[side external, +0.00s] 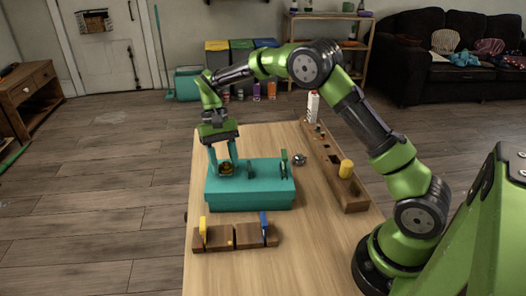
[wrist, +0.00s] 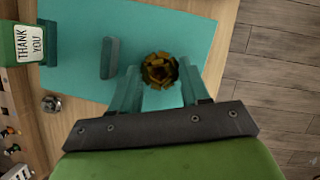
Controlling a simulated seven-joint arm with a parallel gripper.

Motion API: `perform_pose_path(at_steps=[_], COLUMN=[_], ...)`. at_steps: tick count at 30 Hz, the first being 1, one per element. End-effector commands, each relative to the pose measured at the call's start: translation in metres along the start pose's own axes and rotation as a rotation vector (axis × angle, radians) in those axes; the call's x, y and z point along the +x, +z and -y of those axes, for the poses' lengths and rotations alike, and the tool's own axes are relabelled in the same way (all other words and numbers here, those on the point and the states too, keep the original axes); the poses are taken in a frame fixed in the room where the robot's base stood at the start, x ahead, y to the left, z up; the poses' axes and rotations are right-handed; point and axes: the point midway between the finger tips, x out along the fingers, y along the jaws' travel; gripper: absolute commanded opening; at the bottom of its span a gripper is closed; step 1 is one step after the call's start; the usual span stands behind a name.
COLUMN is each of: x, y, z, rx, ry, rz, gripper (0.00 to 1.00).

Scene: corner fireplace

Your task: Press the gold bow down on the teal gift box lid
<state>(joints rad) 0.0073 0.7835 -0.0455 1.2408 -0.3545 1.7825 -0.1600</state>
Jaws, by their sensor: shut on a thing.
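The teal gift box (side external: 250,196) with its lid sits on the table, and the flat lid (wrist: 190,28) fills the upper part of the wrist view. The gold bow (side external: 226,168) is at the left part of the lid in the side view. It also shows in the wrist view (wrist: 160,69), between my fingertips. My gripper (side external: 224,163) points down over the lid and is shut on the bow. The bow is at or just above the lid surface; I cannot tell whether it touches.
A dark teal upright piece (wrist: 109,57) stands on the lid beside the bow. A green THANK YOU tag (wrist: 28,43) and a silver ball (side external: 299,159) are near the box. A wooden rack (side external: 345,185) lies right, and a wooden block (side external: 235,237) lies in front.

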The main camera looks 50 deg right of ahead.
Motion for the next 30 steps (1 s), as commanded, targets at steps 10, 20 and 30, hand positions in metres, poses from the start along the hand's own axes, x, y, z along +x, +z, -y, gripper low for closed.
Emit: perform_pose_path(at_steps=[10, 20, 30], x=[0.0020, 0.0057, 0.0090], y=[-0.0008, -0.0024, -0.0039], z=[0.0000, 0.0000, 0.0001], rx=[0.000, 0.000, 0.000], ry=[0.000, 0.000, 0.000], rz=[0.000, 0.000, 0.000], gripper=[0.29, 0.29, 0.29])
